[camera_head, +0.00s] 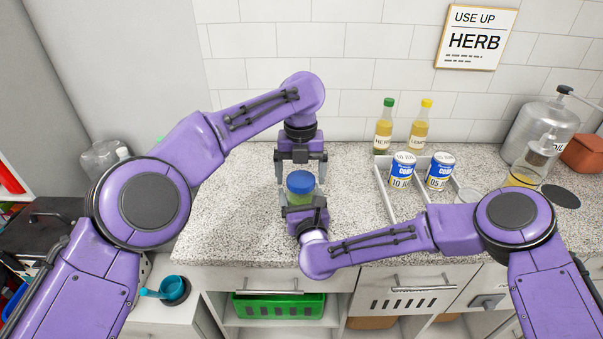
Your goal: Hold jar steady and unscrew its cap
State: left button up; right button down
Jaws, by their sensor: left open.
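The jar (299,198) stands upright on the speckled counter, with a blue cap (300,181) on top and a greenish body. My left gripper (301,162) comes down from behind and above; its two fingers are spread apart, just behind and above the cap. My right gripper (301,203) reaches in from the front, low at the jar, with a finger on each side of the body. Its palm hides the jar's lower front, so I cannot tell whether its fingers touch the jar.
Right of the jar stands a light tray (386,193) with blue-and-white cans (403,170). Two bottles (384,127) stand behind it. A large metal container (537,125) stands far right. The counter left of the jar (225,215) is clear.

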pick_arm(q)
jog(key=shift+f, duration=0.15)
pick_arm(e)
jog(key=shift+s+f, duration=0.1)
jog(key=shift+f, duration=0.2)
